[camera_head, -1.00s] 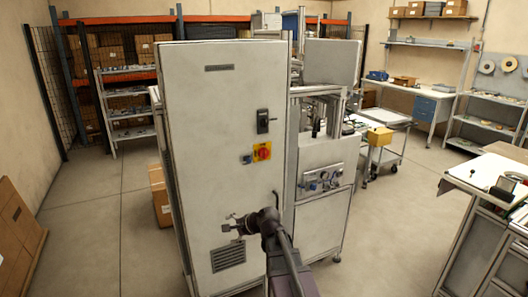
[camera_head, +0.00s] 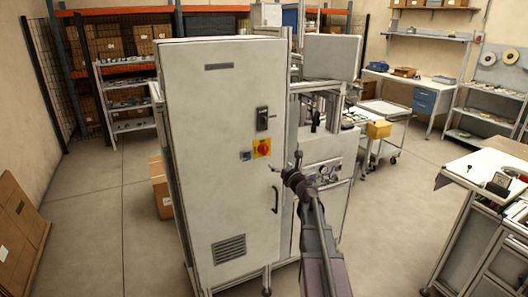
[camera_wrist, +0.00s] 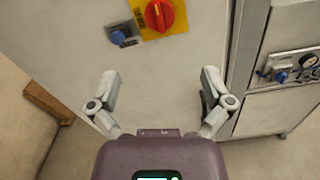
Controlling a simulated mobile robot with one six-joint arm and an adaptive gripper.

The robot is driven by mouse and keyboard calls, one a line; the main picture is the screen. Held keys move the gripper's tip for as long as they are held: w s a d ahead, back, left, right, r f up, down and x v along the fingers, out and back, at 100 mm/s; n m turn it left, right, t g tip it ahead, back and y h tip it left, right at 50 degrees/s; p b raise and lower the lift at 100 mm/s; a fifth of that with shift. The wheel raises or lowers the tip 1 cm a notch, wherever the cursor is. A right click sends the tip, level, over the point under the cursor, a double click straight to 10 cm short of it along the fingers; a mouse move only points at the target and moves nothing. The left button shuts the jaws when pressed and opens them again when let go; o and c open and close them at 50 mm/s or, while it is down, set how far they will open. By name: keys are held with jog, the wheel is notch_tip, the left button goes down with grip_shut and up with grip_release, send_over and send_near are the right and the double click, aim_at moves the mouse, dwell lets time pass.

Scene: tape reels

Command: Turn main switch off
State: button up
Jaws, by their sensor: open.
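The main switch (camera_head: 263,148) is a red rotary knob on a yellow plate, on the front door of the tall grey cabinet (camera_head: 215,95). It also shows in the wrist view (camera_wrist: 160,14) at the top, above and between my fingers. My gripper (camera_head: 287,168) is to the right of and below the switch in the head view, apart from it. In the wrist view my gripper (camera_wrist: 158,90) is open and empty, with fingers spread wide. The knob's exact angle is hard to read.
A small blue knob (camera_wrist: 118,37) sits left of the switch. A black door handle (camera_head: 262,119) is above it, and a curved handle (camera_head: 275,197) below. A gauge panel (camera_wrist: 292,67) is to the right. Cardboard boxes (camera_head: 160,187) stand left of the cabinet.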

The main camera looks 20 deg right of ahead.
aim_at(266, 152)
jog(key=shift+w, duration=0.15)
jog(key=w, duration=1.2)
jog(key=shift+w+a, duration=0.1)
jog(key=shift+w, duration=0.1)
jog(key=shift+w+a, duration=0.15)
jog(key=shift+w, duration=0.4)
jog(key=c, duration=1.1)
